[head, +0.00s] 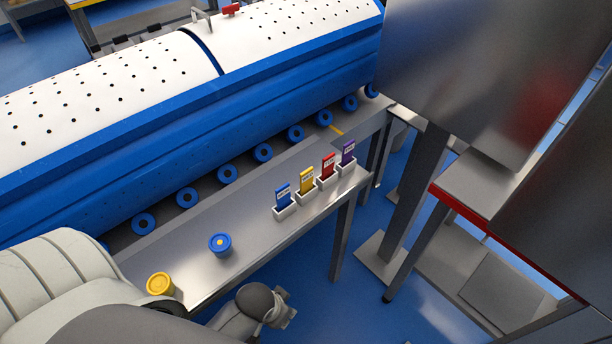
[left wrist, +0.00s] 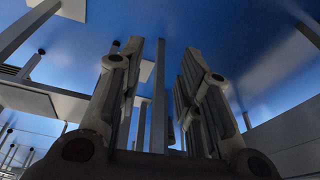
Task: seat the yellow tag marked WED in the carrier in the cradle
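A yellow tag (head: 307,180) stands upright in a small white holder (head: 307,195) on the narrow steel table; its lettering is too small to read. My left gripper (head: 283,308) is below and in front of the table's near edge, apart from the tags. In the left wrist view its two fingers (left wrist: 165,90) stand apart with nothing between them. A long white, perforated rounded body with a blue lower side (head: 290,85) lies behind the table, above a row of blue rollers (head: 227,174); I cannot tell if it is the carrier. My right gripper is not in view.
Blue (head: 283,196), red (head: 328,165) and purple (head: 348,153) tags stand in holders beside the yellow one. A blue round item (head: 220,243) and a yellow one (head: 160,284) are on the table's left part. Large metal panels (head: 490,60) block the right side.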

